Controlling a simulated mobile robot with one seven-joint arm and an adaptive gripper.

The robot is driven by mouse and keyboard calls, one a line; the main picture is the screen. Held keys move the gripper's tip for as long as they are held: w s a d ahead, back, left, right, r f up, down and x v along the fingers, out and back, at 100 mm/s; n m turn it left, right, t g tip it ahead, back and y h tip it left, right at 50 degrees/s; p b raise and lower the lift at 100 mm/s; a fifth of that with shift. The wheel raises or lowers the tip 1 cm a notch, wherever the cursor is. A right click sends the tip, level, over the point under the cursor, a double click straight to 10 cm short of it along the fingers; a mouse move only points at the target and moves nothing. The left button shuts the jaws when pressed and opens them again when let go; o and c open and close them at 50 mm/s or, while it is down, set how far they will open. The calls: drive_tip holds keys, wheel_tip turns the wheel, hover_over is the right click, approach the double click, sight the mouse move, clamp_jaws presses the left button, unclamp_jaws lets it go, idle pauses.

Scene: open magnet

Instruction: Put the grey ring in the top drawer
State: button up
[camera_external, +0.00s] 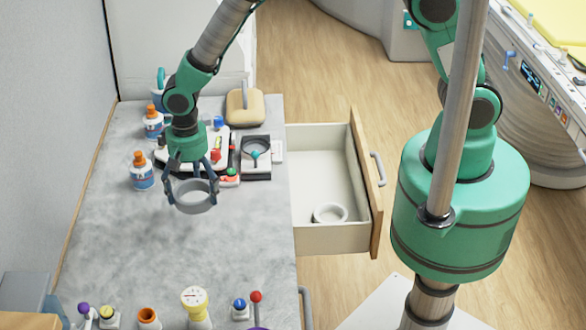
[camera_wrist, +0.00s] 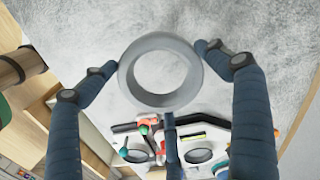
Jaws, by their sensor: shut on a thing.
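My gripper (camera_external: 192,188) is above the grey counter and shut on the grey ring (camera_external: 195,208). In the wrist view the ring (camera_wrist: 132,84) sits between the fingers, with its round opening facing the camera. It appears to be held above the counter, with bare grey surface beneath it. The open drawer (camera_external: 318,165) sticks out from the counter's right side, to the right of my gripper. It has pale inner walls, a wooden front and a grey handle. A white ring (camera_external: 317,216) lies on the drawer floor near its front corner.
The middle counter is clear.

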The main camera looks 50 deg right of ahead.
drive_tip(key=w+d+r+m+b, duration=0.2)
drive_tip(key=w+d+b, duration=0.35)
drive_tip(key=d, duration=0.75)
drive_tip(key=m+b, duration=0.9)
drive_tip(key=b, duration=0.4)
hover_over(321, 177)
wheel_tip(321, 177, down, 22)
drive_tip(key=shift+s+f, duration=0.1)
drive_tip(key=shift+f, duration=0.05)
drive_tip(key=shift+f+b, duration=0.65)
drive_tip(key=shift+f, duration=2.5)
